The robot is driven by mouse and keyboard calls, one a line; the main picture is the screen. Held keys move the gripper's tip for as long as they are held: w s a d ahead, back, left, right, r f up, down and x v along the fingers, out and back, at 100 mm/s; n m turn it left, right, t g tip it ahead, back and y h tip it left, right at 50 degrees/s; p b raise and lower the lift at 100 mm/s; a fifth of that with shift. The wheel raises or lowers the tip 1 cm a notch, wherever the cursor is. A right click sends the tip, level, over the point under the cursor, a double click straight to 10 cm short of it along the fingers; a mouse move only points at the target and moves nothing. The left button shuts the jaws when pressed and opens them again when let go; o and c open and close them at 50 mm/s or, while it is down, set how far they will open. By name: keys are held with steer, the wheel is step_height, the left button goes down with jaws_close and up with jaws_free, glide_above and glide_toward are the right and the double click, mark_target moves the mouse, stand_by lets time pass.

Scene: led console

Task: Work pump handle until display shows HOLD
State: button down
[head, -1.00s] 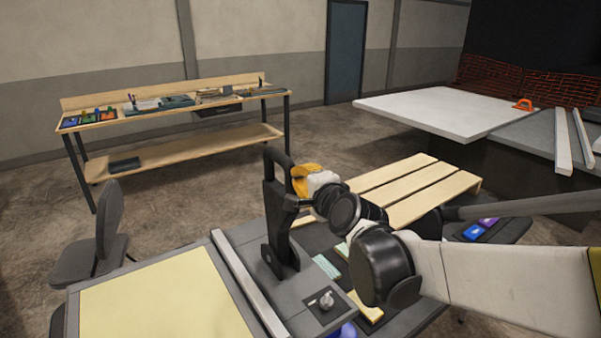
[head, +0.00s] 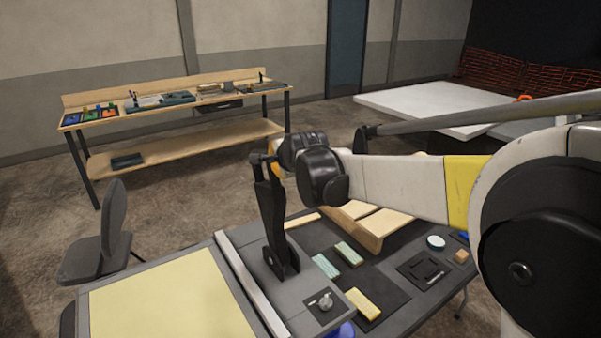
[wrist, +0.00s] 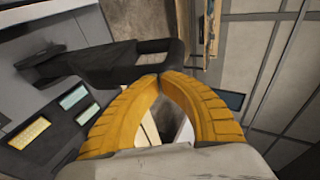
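The pump handle (head: 270,215) is a dark lever rising from a slot in the grey console, standing near upright in the head view. Its looped grip (wrist: 110,66) crosses the wrist view just beyond my fingertips. My gripper (wrist: 160,77) has yellow fingers whose tips meet at the loop's near edge, with no part of the grip visible between them. I cannot tell whether they touch it. No readable display or HOLD text shows.
A small knob (head: 324,301) sits beside the handle base. A pale yellow panel (head: 165,305) lies to the left. A chair (head: 98,240) stands left of the console.

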steer(key=w+a, duration=0.1)
steer(key=w, duration=0.1)
steer(key=w+a+g+p, duration=0.1)
steer(key=w+a, duration=0.1)
steer(key=w+a+f+g+h+p, duration=0.1)
steer(key=w, duration=0.1)
steer(key=shift+w+a, duration=0.15)
steer(key=shift+r, duration=0.15)
